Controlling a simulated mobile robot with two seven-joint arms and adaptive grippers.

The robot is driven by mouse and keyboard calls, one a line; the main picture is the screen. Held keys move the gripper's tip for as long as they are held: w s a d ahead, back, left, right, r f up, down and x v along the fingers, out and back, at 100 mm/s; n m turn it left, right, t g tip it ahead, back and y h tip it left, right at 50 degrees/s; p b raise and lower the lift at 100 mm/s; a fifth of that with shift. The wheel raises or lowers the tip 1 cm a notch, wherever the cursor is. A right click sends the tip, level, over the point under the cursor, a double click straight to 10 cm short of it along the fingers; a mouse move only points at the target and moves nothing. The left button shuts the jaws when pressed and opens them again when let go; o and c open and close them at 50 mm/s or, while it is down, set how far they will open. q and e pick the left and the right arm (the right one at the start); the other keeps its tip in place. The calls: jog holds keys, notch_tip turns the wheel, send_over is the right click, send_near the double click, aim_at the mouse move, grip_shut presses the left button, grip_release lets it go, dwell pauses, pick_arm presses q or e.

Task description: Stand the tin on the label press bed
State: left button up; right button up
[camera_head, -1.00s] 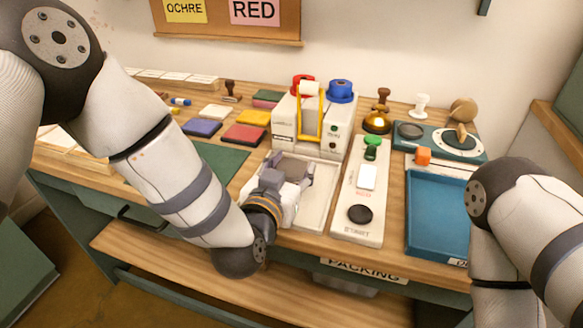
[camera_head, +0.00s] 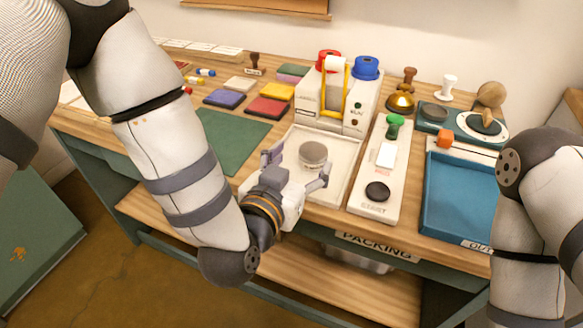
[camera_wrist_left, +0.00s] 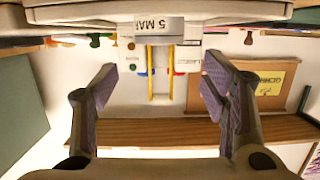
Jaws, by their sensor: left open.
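A short round grey tin (camera_head: 313,153) stands upright on the white, shallow-rimmed bed (camera_head: 339,183) in front of the white label press (camera_head: 325,97). My left gripper (camera_head: 297,168) is open and empty, just on the near side of the tin, apart from it as far as I can tell. In the left wrist view, which is upside down, the open fingers (camera_wrist_left: 160,92) have nothing between them, and the press (camera_wrist_left: 150,60) with its yellow handle lies beyond. The tin does not show there. My right arm shows at the right of the head view, but its gripper does not.
A green mat (camera_head: 222,143) and coloured pads (camera_head: 268,108) lie to the left. A brass bell (camera_head: 400,103) stands behind the panel.

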pick_arm(q)
jog(key=v, duration=0.5)
jog(key=s+a+f+n+g+y, duration=0.1)
jog(key=s+a+f+g+y, duration=0.1)
jog(key=s+a+f+g, duration=0.6)
jog(key=s+a+f+n+g+y, duration=0.1)
jog(key=s+a+f+g, duration=0.25)
jog(key=s+f, duration=0.85)
jog(key=s+a+f+n+g+y, duration=0.1)
jog(key=s+a+f+g, duration=0.1)
jog(key=s, duration=0.5)
jog(key=s+a+f+n+g, duration=0.1)
jog(key=s+a+f+g, duration=0.2)
jog(key=s+a, duration=0.2)
jog(key=shift+s+y, duration=0.4)
jog(key=shift+s, duration=0.6)
pick_arm(e)
jog(key=shift+w+r, duration=0.45)
jog(key=shift+w, duration=0.1)
pick_arm(q)
jog(key=shift+w+g, duration=0.1)
jog(key=shift+g, duration=0.15)
